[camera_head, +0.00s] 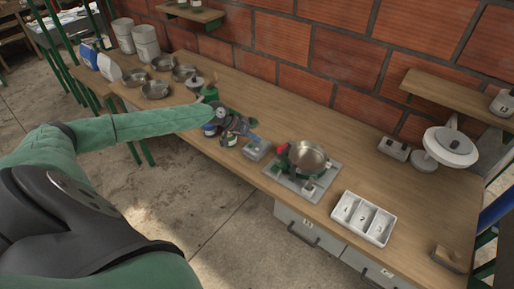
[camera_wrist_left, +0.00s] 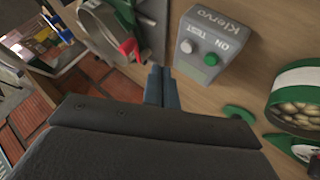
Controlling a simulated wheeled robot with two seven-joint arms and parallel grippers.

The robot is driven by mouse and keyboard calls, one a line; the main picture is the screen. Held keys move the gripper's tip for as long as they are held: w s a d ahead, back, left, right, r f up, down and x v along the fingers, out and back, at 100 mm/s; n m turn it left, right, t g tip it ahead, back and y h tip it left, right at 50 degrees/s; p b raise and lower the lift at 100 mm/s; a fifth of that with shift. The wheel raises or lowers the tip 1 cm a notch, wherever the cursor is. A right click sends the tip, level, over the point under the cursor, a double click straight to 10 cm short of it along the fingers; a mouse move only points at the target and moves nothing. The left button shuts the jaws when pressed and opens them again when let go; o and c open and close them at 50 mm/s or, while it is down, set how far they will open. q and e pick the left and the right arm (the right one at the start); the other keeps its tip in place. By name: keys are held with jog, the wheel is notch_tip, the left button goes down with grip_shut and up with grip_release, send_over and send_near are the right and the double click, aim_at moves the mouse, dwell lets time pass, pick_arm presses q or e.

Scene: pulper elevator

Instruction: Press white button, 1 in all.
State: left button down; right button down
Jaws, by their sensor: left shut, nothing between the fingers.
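The white button (camera_wrist_left: 187,46) is a round light cap on a grey control box (camera_wrist_left: 212,32) lettered "Klervo", "ON" and "TEST". A green button (camera_wrist_left: 211,59) sits beside it. In the head view the box (camera_head: 258,150) stands near the bench's front edge. My left gripper (camera_wrist_left: 160,72) is shut and empty; its bluish fingertips are beside the box, on the white button's side, and look apart from the button. In the head view the left gripper (camera_head: 254,137) is just behind the box, and the white button is too small to make out. My right gripper is not in view.
A metal pan (camera_head: 308,156) on a grey plate stands right of the box, with a red handle (camera_wrist_left: 128,46) close to my fingers. A green-rimmed container (camera_wrist_left: 303,105) is on the box's other side. A white divided tray (camera_head: 363,219) lies farther right. The bench's back middle is clear.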

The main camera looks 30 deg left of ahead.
pick_arm(q)
notch_tip(320, 180, up, 3)
jog(key=shift+f+p, duration=0.2)
jog(key=shift+p, duration=0.35)
jog(key=shift+f, duration=0.1)
dwell(0.3)
